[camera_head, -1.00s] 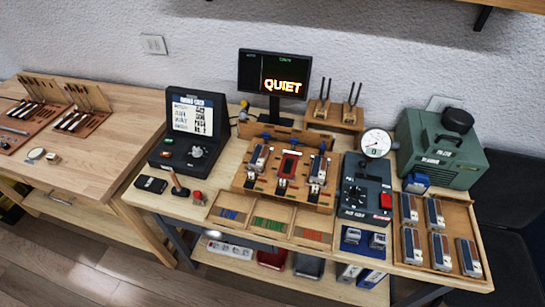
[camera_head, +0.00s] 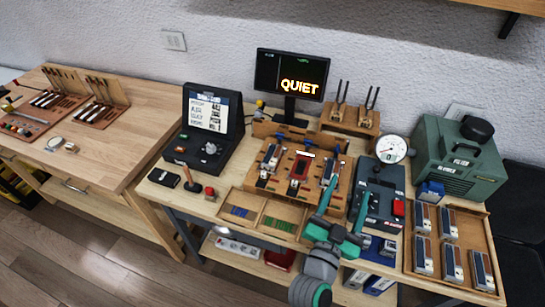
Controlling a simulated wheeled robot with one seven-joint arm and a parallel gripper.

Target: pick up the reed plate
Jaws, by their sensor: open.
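A wooden fixture (camera_head: 258,194) on the bench holds a red piece (camera_head: 299,168) in the middle, with a silver-and-dark piece (camera_head: 269,162) on its left and a similar one (camera_head: 330,169) on its right. A pale strip lies at the red piece's far end. I cannot tell which of these small parts is the reed plate. My gripper (camera_head: 346,198) has teal fingers and is open, with nothing visible between them. It is over the front right of the fixture, near the right-hand piece, and hides part of the fixture and the compartments in front.
A dark control box (camera_head: 366,203) and round dial gauge (camera_head: 392,149) stand right of the fixture. A wooden tray (camera_head: 491,236) with several metal-and-dark blocks is at far right. A monitor (camera_head: 290,74) reading QUIET stands behind. A green machine (camera_head: 455,165) blocks the back right.

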